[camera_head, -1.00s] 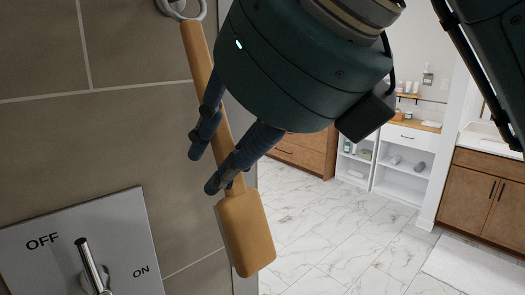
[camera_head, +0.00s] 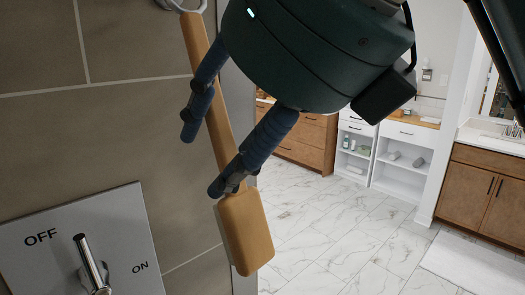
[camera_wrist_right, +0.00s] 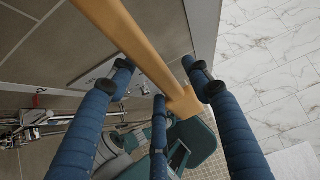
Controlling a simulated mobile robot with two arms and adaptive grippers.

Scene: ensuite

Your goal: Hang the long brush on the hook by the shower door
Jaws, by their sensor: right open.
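The long wooden brush (camera_head: 245,230) hangs head down in front of the tiled wall, its handle running up to a pale metal ring (camera_head: 184,4) at the top edge of the head view. The upper end is cut off there, so how it sits on the hook is hard to see. My right gripper (camera_head: 206,156) is open, with its blue fingers spread around the handle just above the head. In the right wrist view, the brush (camera_wrist_right: 140,50) passes between the spread fingers (camera_wrist_right: 160,85). My left gripper is not in view.
A metal plate with a lever (camera_head: 92,262) marked OFF and ON is on the wall at lower left. Wooden cabinets (camera_head: 482,190) and white shelves (camera_head: 402,165) stand farther back right. The marble floor (camera_head: 345,225) between is clear.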

